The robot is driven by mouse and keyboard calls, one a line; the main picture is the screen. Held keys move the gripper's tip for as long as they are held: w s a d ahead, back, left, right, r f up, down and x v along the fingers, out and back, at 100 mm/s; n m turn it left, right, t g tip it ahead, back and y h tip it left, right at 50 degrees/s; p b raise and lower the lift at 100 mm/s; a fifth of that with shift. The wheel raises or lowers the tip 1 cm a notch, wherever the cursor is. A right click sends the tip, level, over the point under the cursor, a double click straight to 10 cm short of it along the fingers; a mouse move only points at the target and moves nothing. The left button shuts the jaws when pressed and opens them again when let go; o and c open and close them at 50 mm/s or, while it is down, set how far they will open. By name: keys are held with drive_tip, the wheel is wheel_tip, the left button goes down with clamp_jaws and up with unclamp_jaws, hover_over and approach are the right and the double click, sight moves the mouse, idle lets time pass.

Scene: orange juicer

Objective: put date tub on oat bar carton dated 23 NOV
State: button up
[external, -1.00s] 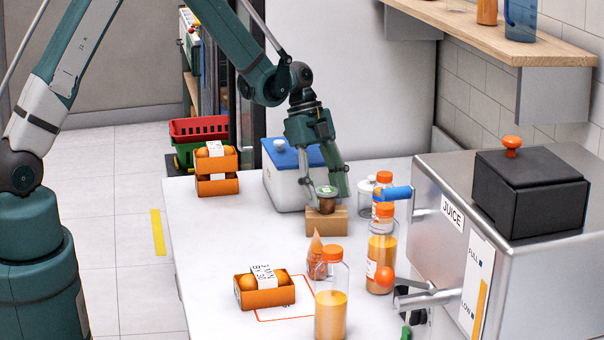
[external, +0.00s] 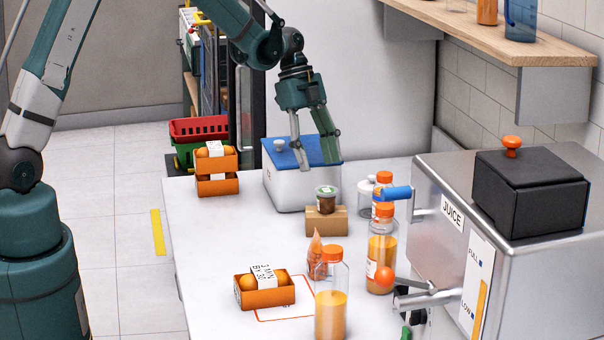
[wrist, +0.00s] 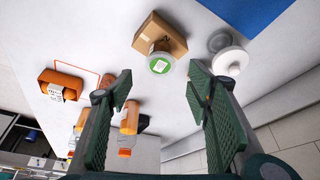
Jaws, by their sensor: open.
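A small dark brown tub (external: 326,201) with a green and white lid stands upright on a brown cardboard carton (external: 327,224) on the white counter. In the wrist view the tub's green lid (wrist: 159,64) shows at the near end of the carton (wrist: 165,36). No date can be read on the carton in either view. My gripper (external: 319,163) is open and empty, above and slightly left of the tub in the external view. In the wrist view the tub lies beyond the gap between my fingertips (wrist: 161,85), clear of both.
A blue-lidded white box (external: 290,188) stands behind the carton. A glass jar (external: 365,198), juice bottles (external: 381,262) and the steel juicer (external: 510,220) stand to the right. Orange fruit trays (external: 265,297) sit front and back left. The counter's left middle is clear.

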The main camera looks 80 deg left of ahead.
drive_tip(key=shift+v, duration=1.6)
drive_tip(key=s+d+r+n+t+y, duration=0.1)
drive_tip(key=s+d+r+n, duration=0.2)
drive_tip(key=s+d+r, duration=0.4)
drive_tip(key=s+d+r+n+t+y, duration=0.1)
drive_tip(key=s+d+r+n, duration=0.3)
drive_tip(key=d+r, duration=0.5)
drive_tip(key=s+d+n+t, duration=0.1)
drive_tip(key=s+d+n, duration=0.1)
drive_tip(key=s+d, duration=0.2)
drive_tip(key=s+d+n+t+y, duration=0.1)
drive_tip(key=s+d, duration=0.3)
drive_tip(key=s, duration=0.6)
drive_tip(key=s+d+r+n+t+y, duration=0.1)
drive_tip(key=s+d+n, duration=0.1)
drive_tip(key=s+d, duration=0.2)
drive_tip(key=s, duration=0.3)
drive_tip(key=shift+n, duration=0.3)
